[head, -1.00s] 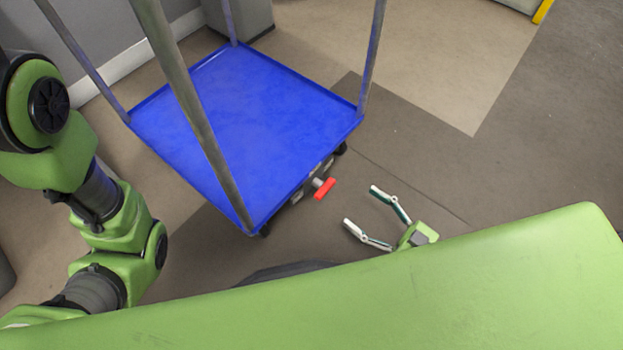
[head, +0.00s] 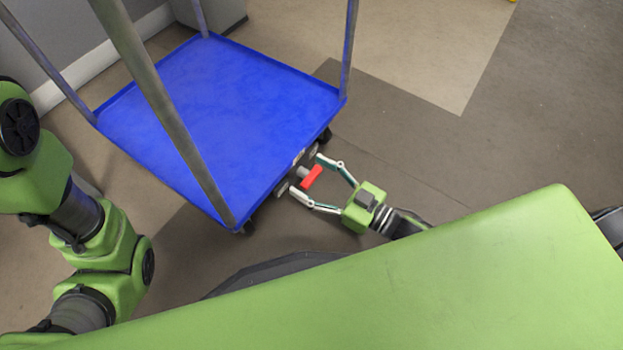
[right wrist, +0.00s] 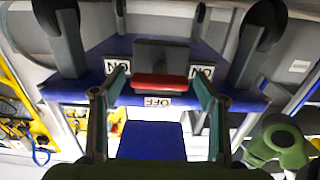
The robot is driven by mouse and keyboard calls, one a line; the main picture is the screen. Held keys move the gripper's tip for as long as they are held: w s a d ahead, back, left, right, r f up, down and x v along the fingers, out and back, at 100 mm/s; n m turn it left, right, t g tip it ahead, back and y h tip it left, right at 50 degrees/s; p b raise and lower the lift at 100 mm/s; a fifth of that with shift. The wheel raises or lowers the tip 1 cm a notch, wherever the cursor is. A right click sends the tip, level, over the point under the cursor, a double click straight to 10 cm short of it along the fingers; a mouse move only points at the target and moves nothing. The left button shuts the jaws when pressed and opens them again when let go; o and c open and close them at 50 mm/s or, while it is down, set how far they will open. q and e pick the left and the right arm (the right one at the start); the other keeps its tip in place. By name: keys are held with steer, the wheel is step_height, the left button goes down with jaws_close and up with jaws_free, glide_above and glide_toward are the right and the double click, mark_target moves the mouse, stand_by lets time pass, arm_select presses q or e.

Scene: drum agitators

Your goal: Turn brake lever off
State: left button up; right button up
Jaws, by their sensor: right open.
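The brake lever (head: 312,176) is a small red bar on a grey mount at the near edge of the blue cart (head: 232,100). My right gripper (head: 305,173) is open, with one finger on each side of the lever. In the right wrist view the lever (right wrist: 160,81) lies between the open fingers (right wrist: 160,72), with a gap on both sides. An OFF label (right wrist: 158,102) is below the bar there, and ON labels (right wrist: 118,67) are at both sides. My left arm is at the left of the head view; its gripper is out of view.
The cart has upright posts (head: 349,50) at its corners and dark wheels under it. A grey wall and a grey box (head: 215,12) stand behind it. The floor right of the cart (head: 430,140) is clear.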

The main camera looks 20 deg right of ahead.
steer(key=shift+w+a, duration=0.1)
steer(key=shift+w, duration=0.05)
steer(key=shift+c, duration=0.4)
steer(key=c, duration=1)
steer(key=shift+c, duration=0.2)
